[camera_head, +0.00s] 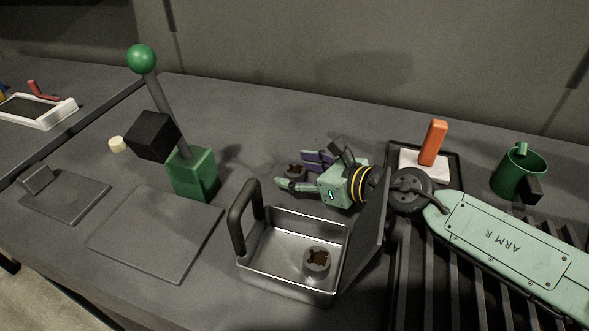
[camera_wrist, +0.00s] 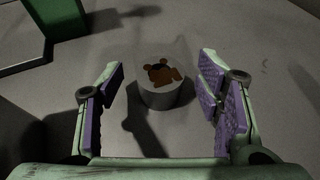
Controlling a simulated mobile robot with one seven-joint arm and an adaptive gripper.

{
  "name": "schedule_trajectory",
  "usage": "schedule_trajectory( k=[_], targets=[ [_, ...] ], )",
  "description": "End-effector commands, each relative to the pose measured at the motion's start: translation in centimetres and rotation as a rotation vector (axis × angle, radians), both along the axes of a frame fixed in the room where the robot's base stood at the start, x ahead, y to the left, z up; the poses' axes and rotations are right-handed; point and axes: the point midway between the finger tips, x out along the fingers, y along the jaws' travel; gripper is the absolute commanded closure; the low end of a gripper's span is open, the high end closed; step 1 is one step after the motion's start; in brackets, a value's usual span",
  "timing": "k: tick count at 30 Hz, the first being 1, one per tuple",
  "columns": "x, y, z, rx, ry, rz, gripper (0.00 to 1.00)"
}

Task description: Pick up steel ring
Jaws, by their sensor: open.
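A short grey cylinder, which looks like a steel ring (camera_wrist: 160,98) with a brown bear-like shape in its top, stands upright on the worktop in the wrist view. My gripper (camera_wrist: 160,80) is open, with its purple-padded fingers on either side of the ring and visible gaps to both. In the head view my gripper (camera_head: 292,174) reaches left, low over the worktop behind the metal box. Only a small brown-topped part of the ring (camera_head: 295,170) shows there, partly hidden by the fingers. A similar ring (camera_head: 317,266) with a brown top sits inside the box.
The open metal box (camera_head: 290,284), with its black handle and raised lid, stands in front of my gripper. A green block with a lever (camera_head: 194,175) stands left. A dark tray (camera_head: 454,171) with an orange block and a green mug (camera_head: 518,177) are right.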

Motion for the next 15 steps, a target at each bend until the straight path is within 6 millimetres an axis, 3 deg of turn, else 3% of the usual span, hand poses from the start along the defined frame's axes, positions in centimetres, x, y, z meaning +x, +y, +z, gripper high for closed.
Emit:
schedule_trajectory(
  k=[6,15],
  targets=[
    [0.04,0.00,-0.05,-0.001,-0.001,-0.001,0.42],
    [0.03,-0.01,-0.03,-0.001,-0.001,-0.001,0.62]
  ],
)
